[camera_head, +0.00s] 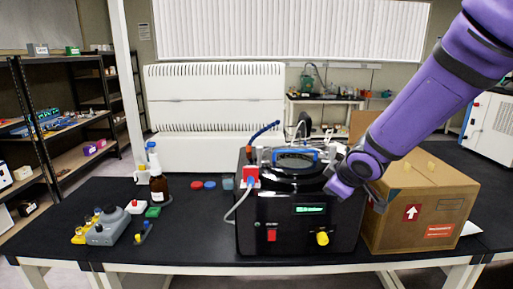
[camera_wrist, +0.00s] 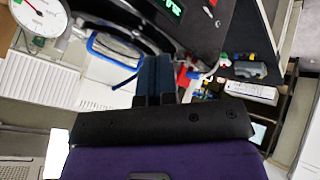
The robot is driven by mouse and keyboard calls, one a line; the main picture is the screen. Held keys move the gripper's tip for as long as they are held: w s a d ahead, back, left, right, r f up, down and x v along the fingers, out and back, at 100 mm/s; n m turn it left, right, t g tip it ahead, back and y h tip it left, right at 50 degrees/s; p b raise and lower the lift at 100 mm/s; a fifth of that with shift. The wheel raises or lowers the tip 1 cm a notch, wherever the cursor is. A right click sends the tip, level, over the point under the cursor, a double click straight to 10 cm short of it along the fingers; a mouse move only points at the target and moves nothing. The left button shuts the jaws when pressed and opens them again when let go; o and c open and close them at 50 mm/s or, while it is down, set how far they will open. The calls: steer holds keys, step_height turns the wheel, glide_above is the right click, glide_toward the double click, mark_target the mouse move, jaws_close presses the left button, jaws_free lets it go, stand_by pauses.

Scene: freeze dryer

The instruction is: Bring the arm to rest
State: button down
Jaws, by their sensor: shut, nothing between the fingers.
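My purple arm reaches in from the upper right in the head view. Its end is over the right side of the black freeze dryer (camera_head: 290,228). In the wrist view my gripper (camera_wrist: 155,75) shows with its two dark fingers together and nothing between them. The freeze dryer's green display (camera_head: 310,209) faces the front, and its round black top with a blue-edged handle (camera_head: 296,152) lies left of the gripper. In the wrist view the blue-edged handle (camera_wrist: 115,48) shows left of the fingers. The fingertips are hard to see in the head view.
A cardboard box (camera_head: 425,205) stands right of the freeze dryer, close under my arm. A brown bottle (camera_head: 158,184), red and blue caps (camera_head: 203,185) and a grey device (camera_head: 107,228) stand on the black table (camera_head: 195,235) to the left. The table's front left is mostly clear.

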steer(key=s+d+r+m+h, duration=0.1)
steer(key=s+d+r+m, duration=0.35)
steer(key=d+r, duration=0.2)
steer(key=s+d+r+m+g, duration=0.1)
steer(key=s+r+m, duration=0.2)
steer(key=s, duration=0.9)
steer(key=s+d+r+m+g, duration=0.1)
steer(key=s+r, duration=0.4)
steer(key=s, duration=0.7)
steer(key=shift+d+m+g+h, duration=0.3)
steer(key=shift+d+m, duration=0.35)
steer(key=shift+m, duration=0.6)
